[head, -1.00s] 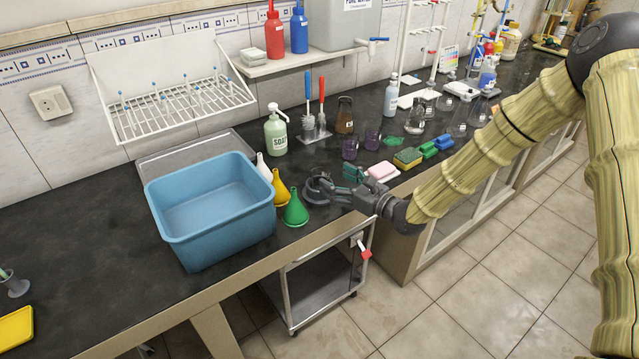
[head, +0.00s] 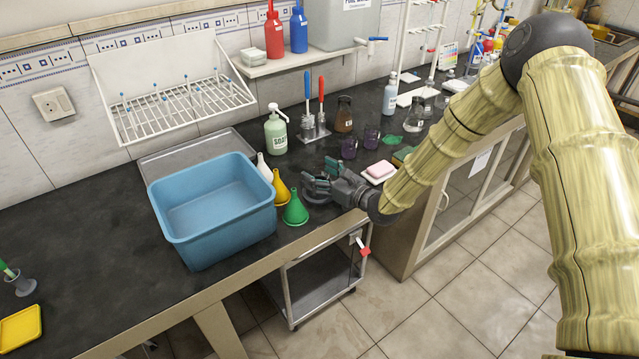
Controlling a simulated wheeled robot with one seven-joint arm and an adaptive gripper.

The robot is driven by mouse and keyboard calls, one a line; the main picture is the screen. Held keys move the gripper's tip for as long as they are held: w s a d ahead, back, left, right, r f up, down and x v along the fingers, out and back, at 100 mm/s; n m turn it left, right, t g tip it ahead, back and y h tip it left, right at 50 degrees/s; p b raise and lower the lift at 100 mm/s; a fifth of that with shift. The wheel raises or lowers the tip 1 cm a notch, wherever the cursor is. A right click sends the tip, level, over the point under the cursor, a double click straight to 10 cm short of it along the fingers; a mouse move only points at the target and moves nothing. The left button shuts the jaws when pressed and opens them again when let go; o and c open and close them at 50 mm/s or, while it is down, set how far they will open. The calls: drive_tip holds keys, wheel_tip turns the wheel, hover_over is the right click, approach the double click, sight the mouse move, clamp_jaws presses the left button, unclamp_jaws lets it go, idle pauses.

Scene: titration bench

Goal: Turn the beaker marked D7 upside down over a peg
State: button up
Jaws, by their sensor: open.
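My gripper (head: 316,186) is open with nothing seen between its fingers. It is low over the front of the dark bench, just right of the green funnel. Two small purple-tinted vessels, one on the left (head: 349,148) and one on the right (head: 371,138), stand on the bench behind and to the right of it. No D7 mark is readable, so I cannot tell which vessel bears it. The white wall rack (head: 180,105) at the upper left has several upright pegs with blue tips; no vessel is on them.
A blue basin (head: 212,210) stands left of my gripper, with a green funnel (head: 295,211) between. A dark ring-like thing (head: 318,199) lies partly hidden under my gripper. A soap bottle (head: 276,132) and brush stand (head: 314,131) are behind. Bench at far left is mostly clear.

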drive_tip(key=shift+c, duration=0.2)
drive_tip(key=c, duration=1.1)
